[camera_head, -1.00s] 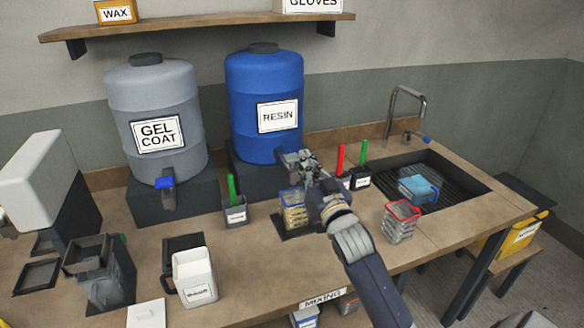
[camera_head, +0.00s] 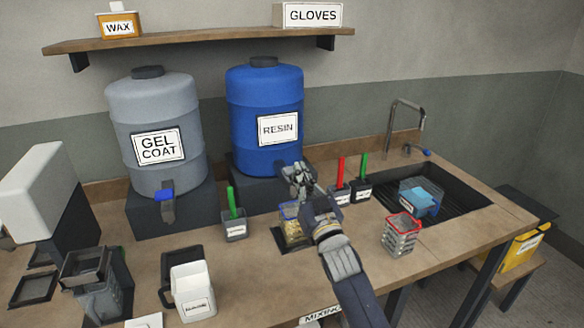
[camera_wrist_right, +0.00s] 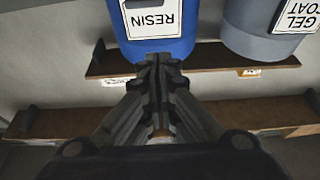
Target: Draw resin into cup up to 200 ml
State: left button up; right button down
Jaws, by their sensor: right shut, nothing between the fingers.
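The blue resin drum (camera_head: 262,100) stands on a dark block at the back of the bench; it also shows in the right wrist view (camera_wrist_right: 168,48). A clear cup with a blue rim (camera_head: 292,228) stands on a dark base below the drum's front, with yellowish content in it; its level cannot be read. My right gripper (camera_head: 297,172) is shut and empty, raised in front of the drum's lower right, above the cup. It hides the resin tap and part of the cup. In the right wrist view its fingers (camera_wrist_right: 157,62) are together. My left gripper is not in view.
The grey gel coat drum (camera_head: 155,120) stands to the left. A red-rimmed clear cup (camera_head: 402,235) stands right of my arm. Small holders with red (camera_head: 340,170) and green (camera_head: 362,165) sticks stand behind it. The sink (camera_head: 455,195) is at the right.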

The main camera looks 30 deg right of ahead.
notch_tip(320, 180, up, 2)
jog(key=r+p, duration=0.1)
jog(key=p, duration=0.1)
send_over(292, 170)
jog(key=s+a, duration=0.2)
jog(key=s, duration=0.1)
jog(key=shift+w+f+p, duration=0.1)
jog(key=shift+f+p, duration=0.2)
jog(key=shift+f, duration=2.15)
